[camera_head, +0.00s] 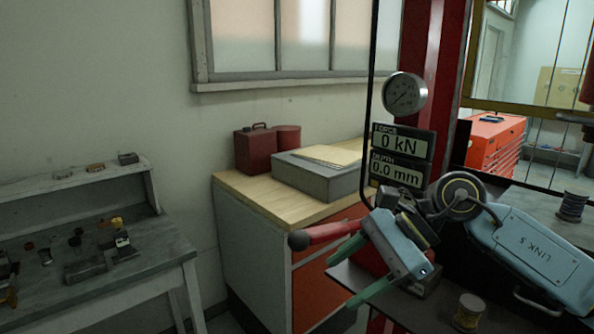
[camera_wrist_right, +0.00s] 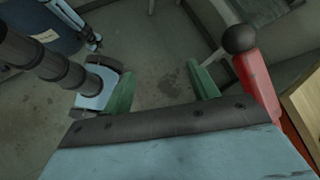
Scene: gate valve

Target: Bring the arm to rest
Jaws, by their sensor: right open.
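My right arm comes in from the right in the head view, its link marked "LINK 5". My right gripper (camera_head: 340,283) has two green fingers, spread apart with nothing between them. It points left and down, beside a red lever (camera_head: 328,232) with a black ball knob (camera_head: 298,240). In the right wrist view the open fingers (camera_wrist_right: 162,82) have only floor between them. The red lever (camera_wrist_right: 258,95) and its knob (camera_wrist_right: 240,38) stand just right of the right-hand finger, with a small gap seen there. My left gripper does not show clearly in either view.
A red press frame (camera_head: 432,80) carries a gauge (camera_head: 404,93) and displays (camera_head: 400,141) reading 0 kN and 0.0 mm. Spools (camera_head: 468,312) stand on its dark table. A wooden-topped cabinet (camera_head: 265,200) and a grey bench (camera_head: 150,255) with small parts stand to the left.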

